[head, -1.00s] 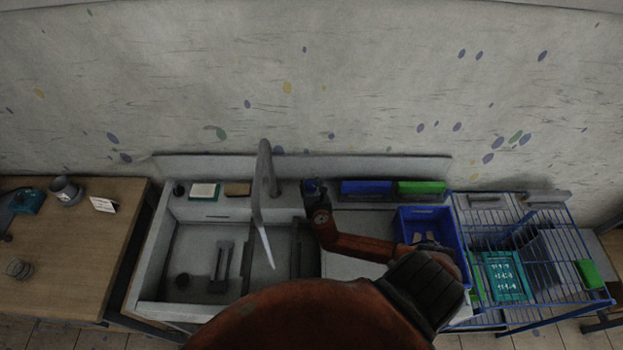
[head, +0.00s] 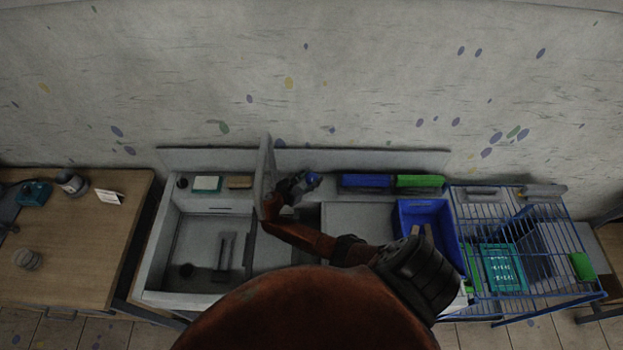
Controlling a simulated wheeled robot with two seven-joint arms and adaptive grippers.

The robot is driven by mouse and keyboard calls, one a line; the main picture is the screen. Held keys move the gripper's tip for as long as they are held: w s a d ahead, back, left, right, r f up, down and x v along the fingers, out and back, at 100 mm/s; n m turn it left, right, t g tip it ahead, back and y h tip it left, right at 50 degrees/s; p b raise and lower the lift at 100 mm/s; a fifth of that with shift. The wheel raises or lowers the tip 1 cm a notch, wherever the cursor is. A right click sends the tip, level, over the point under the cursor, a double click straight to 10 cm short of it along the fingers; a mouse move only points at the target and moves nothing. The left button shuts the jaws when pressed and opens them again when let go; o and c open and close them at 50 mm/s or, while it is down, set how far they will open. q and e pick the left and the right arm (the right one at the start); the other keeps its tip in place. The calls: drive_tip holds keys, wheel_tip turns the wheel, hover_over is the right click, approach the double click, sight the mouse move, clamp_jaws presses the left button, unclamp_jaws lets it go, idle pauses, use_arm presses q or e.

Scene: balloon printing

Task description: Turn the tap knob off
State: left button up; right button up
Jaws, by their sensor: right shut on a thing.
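The grey tap (head: 264,165) stands at the back of the sink (head: 185,240), its spout upright in the head view. Its blue-topped knob (head: 313,179) is just right of the spout. My right gripper (head: 298,186) is at the knob, shut on it, with its wrist close beside the spout. No water stream shows below the spout. My left gripper is out of view.
A blue bin (head: 440,216) and a blue wire rack (head: 475,255) stand to the right. Blue (head: 365,181) and green (head: 419,181) blocks line the back ledge. A wooden table (head: 75,250) is on the left.

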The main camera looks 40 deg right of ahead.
drive_tip(key=shift+m+g, duration=0.6)
drive_tip(key=shift+r, duration=0.1)
drive_tip(key=o, duration=1.2)
drive_tip(key=shift+c, duration=0.2)
drive_tip(key=shift+a, duration=0.1)
drive_tip(key=w+v, duration=0.1)
drive_tip(key=v, duration=1)
drive_tip(key=shift+s+a, duration=0.3)
drive_tip(key=shift+a, duration=0.1)
